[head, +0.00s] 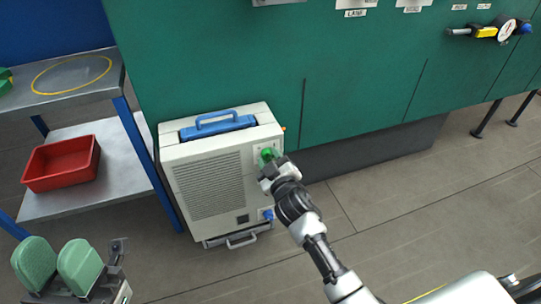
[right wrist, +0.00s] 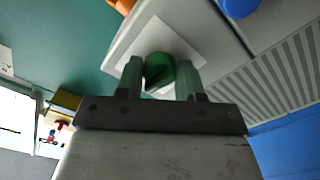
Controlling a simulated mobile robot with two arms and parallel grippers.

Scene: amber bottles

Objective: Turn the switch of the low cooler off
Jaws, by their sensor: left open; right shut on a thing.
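The low cooler (head: 210,185) is a cream box with a grille and a blue top handle, standing on the floor against the green wall. Its green switch (head: 268,154) is at the upper right of the front; in the right wrist view the green knob (right wrist: 159,72) sits on a pale plate. My right gripper (head: 272,162) is at the switch, its fingers shut around the knob, which partly hides it. In the right wrist view the right gripper (right wrist: 160,82) has a finger on each side of the knob. My left gripper (head: 58,265) is open and empty at the lower left, apart from the cooler.
A metal shelf unit with blue legs (head: 140,150) stands left of the cooler, with a red bin (head: 62,163) on its lower shelf. A blue knob (head: 268,214) is low on the cooler's front. A yellow-handled valve (head: 485,32) is on the green wall.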

